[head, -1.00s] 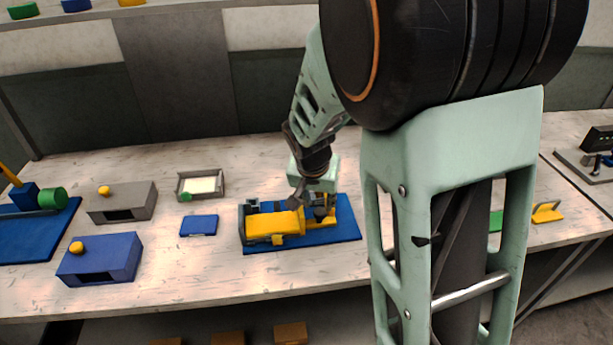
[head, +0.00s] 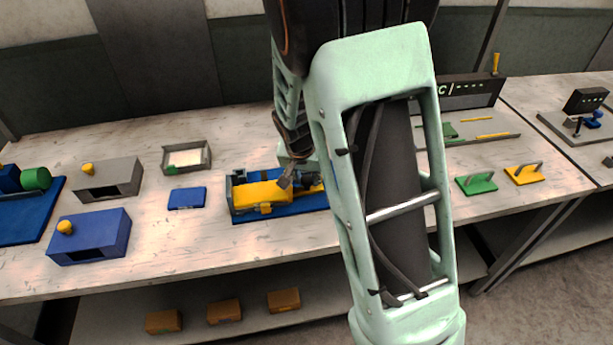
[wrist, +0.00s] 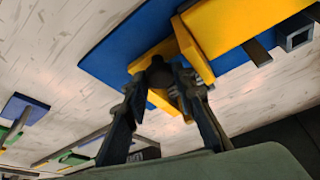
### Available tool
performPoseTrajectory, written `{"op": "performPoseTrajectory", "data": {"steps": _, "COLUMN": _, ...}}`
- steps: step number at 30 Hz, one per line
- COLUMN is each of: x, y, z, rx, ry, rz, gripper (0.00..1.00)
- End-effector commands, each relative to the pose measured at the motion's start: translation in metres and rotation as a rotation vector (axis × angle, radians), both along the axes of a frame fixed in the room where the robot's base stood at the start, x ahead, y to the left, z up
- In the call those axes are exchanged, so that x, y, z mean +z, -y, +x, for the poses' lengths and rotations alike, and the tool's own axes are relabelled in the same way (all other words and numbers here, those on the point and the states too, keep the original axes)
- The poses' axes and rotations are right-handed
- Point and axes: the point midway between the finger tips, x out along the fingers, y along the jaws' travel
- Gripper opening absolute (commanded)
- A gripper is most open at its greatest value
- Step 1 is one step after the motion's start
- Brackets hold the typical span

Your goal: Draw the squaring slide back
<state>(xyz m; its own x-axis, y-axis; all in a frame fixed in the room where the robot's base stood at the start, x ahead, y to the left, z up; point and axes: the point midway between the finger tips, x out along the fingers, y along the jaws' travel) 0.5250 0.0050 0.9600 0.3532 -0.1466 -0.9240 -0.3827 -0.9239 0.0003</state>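A yellow block-shaped fixture (head: 262,194) sits on a blue base plate (head: 245,217) on the bench, with a lower yellow part at its right, partly behind my arm. The wrist view shows the yellow body (wrist: 228,28), the blue plate (wrist: 110,50) and an upright yellow plate (wrist: 190,50). A dark round knob (wrist: 158,73) shows by the yellow parts, between the ends of my two fingers. My gripper (wrist: 160,84) is at the fixture; in the head view my gripper (head: 286,182) is over its right part. I cannot tell whether the fingers press the knob.
Left on the bench are a grey box (head: 108,178), a blue box (head: 90,237), a small blue block (head: 187,198) and a framed tray (head: 207,158). Green (head: 476,184) and yellow (head: 524,175) handled pieces lie at the right. Brown blocks (head: 224,311) sit on the lower shelf.

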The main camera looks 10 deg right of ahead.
Motion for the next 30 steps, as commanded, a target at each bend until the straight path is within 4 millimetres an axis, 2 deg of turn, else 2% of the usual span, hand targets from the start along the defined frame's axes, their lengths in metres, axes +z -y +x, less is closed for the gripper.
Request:
{"op": "performPoseTrajectory", "data": {"steps": 1, "x": 0.0, "y": 0.0, "z": 0.0, "rx": 0.0, "ry": 0.0, "rz": 0.0, "gripper": 0.09}}
{"op": "performPoseTrajectory", "data": {"steps": 3, "x": 0.0, "y": 0.0, "z": 0.0, "rx": 0.0, "ry": 0.0, "rz": 0.001, "gripper": 0.01}}
{"op": "performPoseTrajectory", "data": {"steps": 4, "x": 0.0, "y": 0.0, "z": 0.0, "rx": 0.0, "ry": 0.0, "rz": 0.001, "gripper": 0.0}}
{"op": "performPoseTrajectory", "data": {"steps": 11, "x": 0.0, "y": 0.001, "z": 0.0, "rx": -0.001, "ry": 0.0, "rz": 0.0, "gripper": 0.0}}
{"op": "performPoseTrajectory", "data": {"steps": 21, "x": 0.0, "y": 0.032, "z": 0.0, "rx": -0.003, "ry": 0.001, "rz": 0.001, "gripper": 0.0}}
{"op": "performPoseTrajectory", "data": {"steps": 30, "x": 0.001, "y": 0.036, "z": 0.0, "rx": -0.002, "ry": 0.001, "rz": -0.002, "gripper": 0.0}}
